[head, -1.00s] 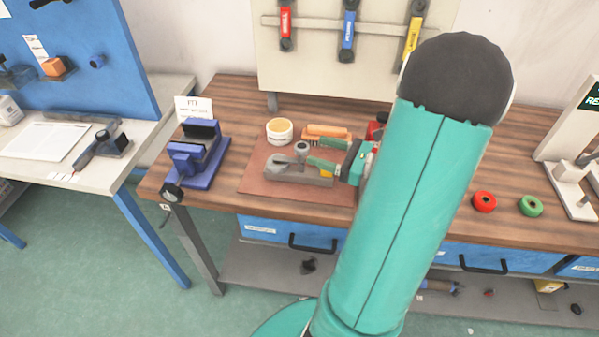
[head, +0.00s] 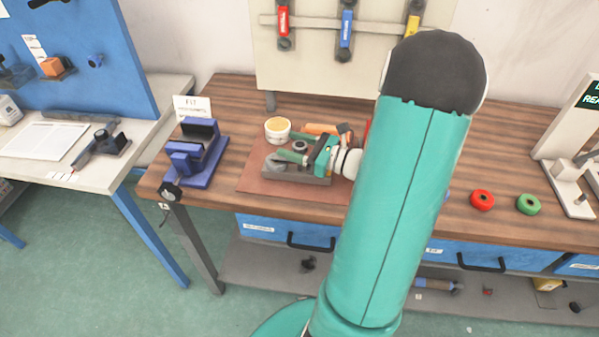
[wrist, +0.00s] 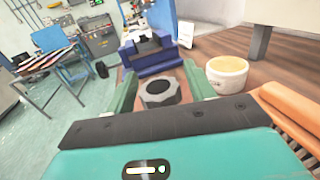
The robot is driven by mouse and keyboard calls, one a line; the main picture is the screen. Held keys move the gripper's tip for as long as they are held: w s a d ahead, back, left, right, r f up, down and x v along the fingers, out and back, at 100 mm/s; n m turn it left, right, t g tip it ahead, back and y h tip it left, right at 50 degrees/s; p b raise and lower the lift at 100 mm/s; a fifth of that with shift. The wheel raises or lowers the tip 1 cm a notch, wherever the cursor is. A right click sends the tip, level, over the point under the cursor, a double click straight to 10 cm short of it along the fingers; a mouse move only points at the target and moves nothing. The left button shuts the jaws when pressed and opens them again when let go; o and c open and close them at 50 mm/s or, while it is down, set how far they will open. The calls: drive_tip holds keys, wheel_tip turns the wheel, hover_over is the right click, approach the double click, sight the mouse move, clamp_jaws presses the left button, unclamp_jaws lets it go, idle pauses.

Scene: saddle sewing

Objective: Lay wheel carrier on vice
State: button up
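The grey piece with a round dark-topped knob (head: 300,146), which seems to be the wheel carrier, sits on a grey block on the brown mat. In the wrist view its knob (wrist: 158,91) stands between my green fingers, with gaps at both sides. My gripper (head: 293,147) is open and reaches over it from the right; the fingers also show in the wrist view (wrist: 160,72). The carrier's lower part is partly hidden. The blue vice (head: 194,160) stands at the bench's left end, apart from the gripper. In the wrist view the vice (wrist: 152,58) is straight ahead.
A white tub (head: 278,130) with a yellowish top stands behind the carrier, and an orange brush-like thing (wrist: 285,115) lies close to the right of my gripper. A white card (head: 192,107) stands behind the vice. Bench surface between mat and vice is clear.

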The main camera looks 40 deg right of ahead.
clamp_jaws()
drive_tip(key=shift+r, duration=0.1)
